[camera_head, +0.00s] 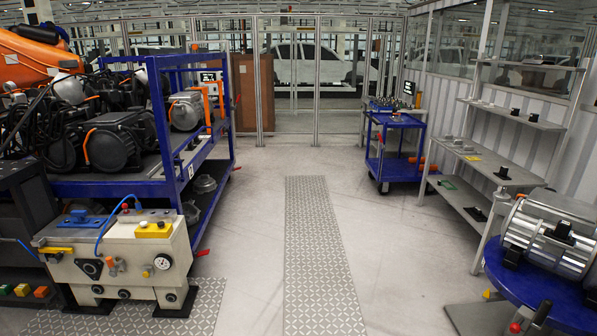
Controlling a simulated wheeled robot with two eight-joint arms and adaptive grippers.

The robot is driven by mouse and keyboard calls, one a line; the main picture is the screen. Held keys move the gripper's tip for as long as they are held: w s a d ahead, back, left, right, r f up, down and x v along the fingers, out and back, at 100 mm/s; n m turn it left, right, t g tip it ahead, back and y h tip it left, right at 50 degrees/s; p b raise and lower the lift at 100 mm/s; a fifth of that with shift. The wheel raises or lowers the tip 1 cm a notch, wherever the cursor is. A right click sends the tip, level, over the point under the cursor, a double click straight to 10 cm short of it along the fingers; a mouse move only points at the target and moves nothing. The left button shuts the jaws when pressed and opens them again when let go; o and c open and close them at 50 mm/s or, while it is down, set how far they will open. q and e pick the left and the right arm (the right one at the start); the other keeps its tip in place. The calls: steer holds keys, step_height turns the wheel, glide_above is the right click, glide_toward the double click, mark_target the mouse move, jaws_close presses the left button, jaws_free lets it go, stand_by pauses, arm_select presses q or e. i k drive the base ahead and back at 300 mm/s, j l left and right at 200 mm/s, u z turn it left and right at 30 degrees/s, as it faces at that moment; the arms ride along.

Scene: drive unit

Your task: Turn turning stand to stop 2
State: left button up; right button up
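A stand with a round blue top (497,272) is at the lower right, cut off by the picture's right and bottom edges. It looks like the turning stand. A silver ribbed drive unit (548,236) with black fittings lies on it. A small yellow marker (487,294) and a red knob (515,328) show at its near left edge. I cannot read any stop number, so its stop position is unclear. Neither of my grippers is in view.
A beige machine block (115,255) stands at the lower left, before a blue rack (165,180) with motors. A blue cart (395,150) stands at the back, with a grey shelf unit (490,165) on the right. The central floor with its patterned strip (318,245) is clear.

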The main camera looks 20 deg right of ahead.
mark_target(556, 280)
steer(key=i+l+z, duration=0.15)
steer(key=i+z, duration=0.15)
steer(key=z, duration=0.15)
steer(key=i+z, duration=0.45)
steer(key=i+j+z, duration=0.1)
steer(key=i+z, duration=0.15)
steer(key=z, duration=0.25)
steer(key=i+j+z, duration=0.2)
steer(key=z, duration=0.25)
steer(key=i+j+z, duration=0.6)
steer(key=i+z, duration=0.25)
steer(key=i+j+z, duration=0.35)
steer(key=i+z, duration=0.15)
steer(key=z, duration=1.4)
